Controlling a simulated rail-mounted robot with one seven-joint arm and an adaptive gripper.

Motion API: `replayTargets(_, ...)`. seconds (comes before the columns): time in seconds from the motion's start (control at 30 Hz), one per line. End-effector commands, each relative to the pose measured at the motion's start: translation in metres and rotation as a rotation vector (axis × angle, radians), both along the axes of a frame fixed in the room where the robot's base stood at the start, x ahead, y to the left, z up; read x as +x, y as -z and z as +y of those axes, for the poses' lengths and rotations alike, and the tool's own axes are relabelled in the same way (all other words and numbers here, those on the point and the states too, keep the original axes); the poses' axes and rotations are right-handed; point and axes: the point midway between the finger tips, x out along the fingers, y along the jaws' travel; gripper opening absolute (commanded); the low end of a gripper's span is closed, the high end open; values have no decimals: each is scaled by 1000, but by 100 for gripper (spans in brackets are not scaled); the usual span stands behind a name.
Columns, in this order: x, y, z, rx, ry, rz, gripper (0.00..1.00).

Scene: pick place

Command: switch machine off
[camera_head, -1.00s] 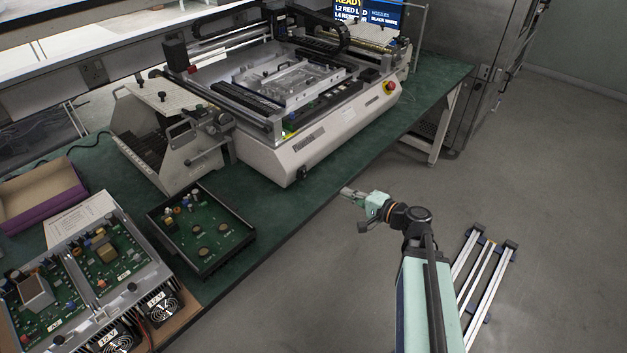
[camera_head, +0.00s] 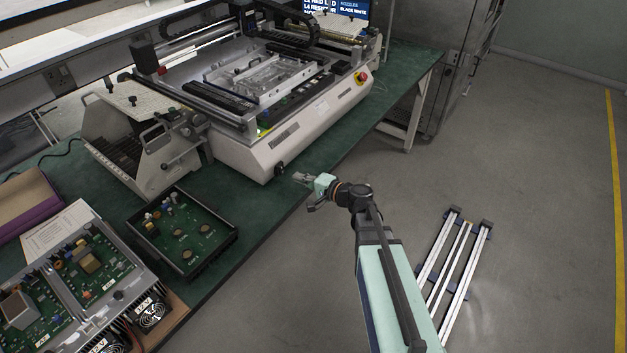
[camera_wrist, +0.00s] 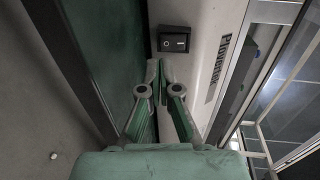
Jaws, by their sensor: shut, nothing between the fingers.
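The machine (camera_head: 285,143) is a large white and grey unit on the green bench. In the wrist view its side panel (camera_wrist: 207,60) carries a black rocker switch (camera_wrist: 174,40) with a white mark on it. My gripper (camera_head: 303,178) is beyond the bench's front edge, near the machine's lower front corner. In the wrist view my gripper (camera_wrist: 159,70) is shut and empty. Its fingertips point at the switch and sit just below it in the picture; I cannot tell whether they touch the panel. A red button (camera_head: 362,77) on a yellow base sits on the machine's right front.
The green bench (camera_head: 262,205) holds a black tray with a circuit board (camera_head: 185,229) and an open grey case of boards (camera_head: 110,250). A grey slotted unit (camera_head: 150,150) stands left of the machine. Metal rails (camera_head: 450,265) lie on the floor at right.

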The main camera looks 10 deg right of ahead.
Motion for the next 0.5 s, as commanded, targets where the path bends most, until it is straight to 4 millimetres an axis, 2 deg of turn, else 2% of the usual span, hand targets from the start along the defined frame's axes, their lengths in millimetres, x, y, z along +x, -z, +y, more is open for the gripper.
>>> replayTargets(0.03, 9, 0, 6, 1, -2, 1, 0)
replayTargets(0.2, 23, 4, 19, -1, 0, -1, 0)
replayTargets(0.5, 29, 7, 27, 0, 0, 0, 0)
